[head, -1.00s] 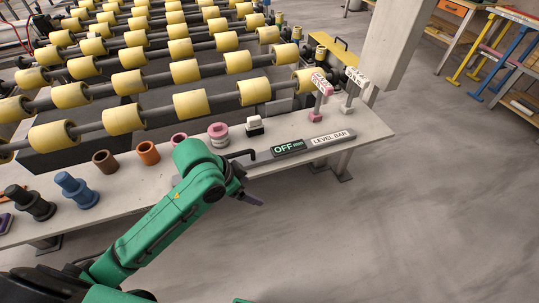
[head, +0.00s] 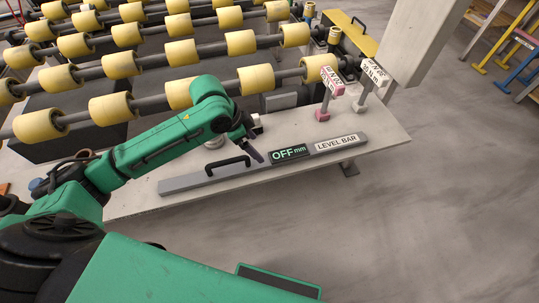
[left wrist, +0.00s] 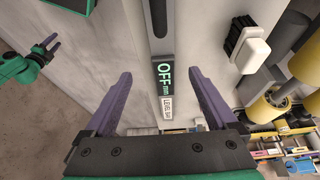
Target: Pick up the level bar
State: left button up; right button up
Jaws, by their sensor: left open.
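The level bar (head: 205,181) is a long grey bar lying along the front edge of the stone slab (head: 385,131). It has a black handle, a display reading "OFF mm" and a "LEVEL BAR" label. In the left wrist view its display part (left wrist: 164,85) shows between my fingers. My left gripper (head: 255,152) is open and empty, above the bar between handle and display; its purple fingers also show in the left wrist view (left wrist: 161,73). My right gripper (left wrist: 51,45) shows small at the left of that view, its fingers apart with nothing seen between them.
A pink stand (head: 324,100) and a white stand (head: 367,84) with labels are at the slab's right end. Rollers with yellow sleeves (head: 182,93) fill the space behind. A concrete pillar (head: 425,40) rises at the right. The floor in front is clear.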

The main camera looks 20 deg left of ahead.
aim_at(268, 160)
pick_arm(q)
jog(key=x, duration=0.3)
jog(key=shift+d+f, duration=0.2)
jog(key=shift+f, duration=0.15)
jog(key=x, duration=0.5)
jog(key=shift+w+a+f, duration=0.25)
jog(key=shift+w+f, duration=0.05)
jog(key=shift+f, duration=0.15)
jog(key=shift+d+f, duration=0.1)
jog(key=shift+f, duration=0.15)
jog(key=shift+w, duration=0.1)
grip_shut()
pick_arm(e)
jog(key=shift+s+r, duration=0.25)
jog(key=shift+s, duration=0.2)
